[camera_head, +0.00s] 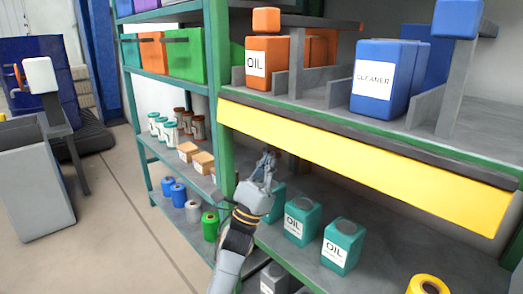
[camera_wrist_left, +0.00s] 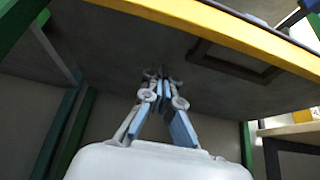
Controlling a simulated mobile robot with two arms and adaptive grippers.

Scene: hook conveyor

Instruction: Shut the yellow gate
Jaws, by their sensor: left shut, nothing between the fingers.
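The yellow gate (camera_head: 360,160) is a long panel along the front edge of the upper shelf. It hangs below the shelf's dark edge in the head view. A yellow strip, likely its edge, crosses the top of the left wrist view (camera_wrist_left: 235,30). My left gripper (camera_head: 268,158) is just below the gate's left part, near the green post. Its fingers are together and empty, pointing up under the dark shelf underside in the left wrist view (camera_wrist_left: 164,76). I see no clear contact with the gate. My right gripper is not in view.
Orange oil (camera_head: 267,65) and blue cleaner (camera_head: 378,82) containers stand on the shelf above. Teal oil cans (camera_head: 341,248) stand on the lower shelf beside my arm. A green post (camera_head: 222,130) is left of the gripper. Open floor (camera_head: 120,215) lies at the left.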

